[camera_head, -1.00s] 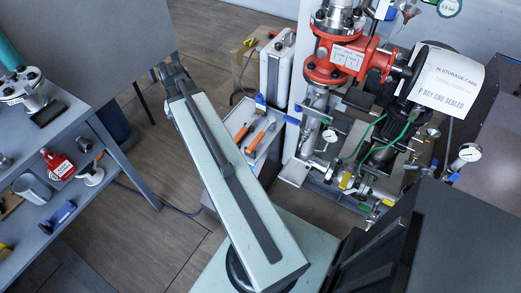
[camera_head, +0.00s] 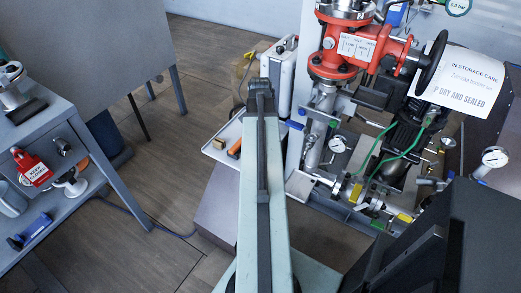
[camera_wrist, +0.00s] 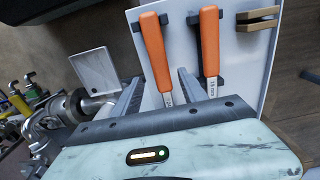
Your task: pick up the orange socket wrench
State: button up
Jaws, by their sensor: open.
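Two orange-handled tools lie side by side on a pale tray in the wrist view: a left one (camera_wrist: 156,50) and a right one (camera_wrist: 209,40). Both have steel shafts with small size markings, and black holders sit by their handles. Their lower ends are hidden behind my gripper body, so I cannot tell which is the socket wrench. My gripper (camera_wrist: 159,78) is open and empty, its fingers either side of the left tool's shaft in the picture; the height gap is unclear. In the head view one orange handle (camera_head: 235,148) shows beside my arm, which hides the rest.
The tray (camera_head: 214,153) also holds a small tan block (camera_wrist: 257,20). A red valve (camera_head: 345,52) with a black handwheel (camera_head: 432,62) and pipework stands to the right. A grey workbench (camera_head: 60,110) is at left. Bare floor (camera_head: 160,170) lies between bench and tray.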

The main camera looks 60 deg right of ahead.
notch_tip(320, 180, down, 5)
jog(key=b, duration=0.5)
jog(key=shift+w+f, duration=0.15)
jog(key=shift+r, duration=0.2)
grip_shut()
jog(key=shift+p, duration=0.35)
notch_tip(320, 180, up, 10)
jog(key=p, duration=1)
jog(key=shift+r, duration=0.15)
jog(key=c, duration=1)
grip_release()
grip_shut()
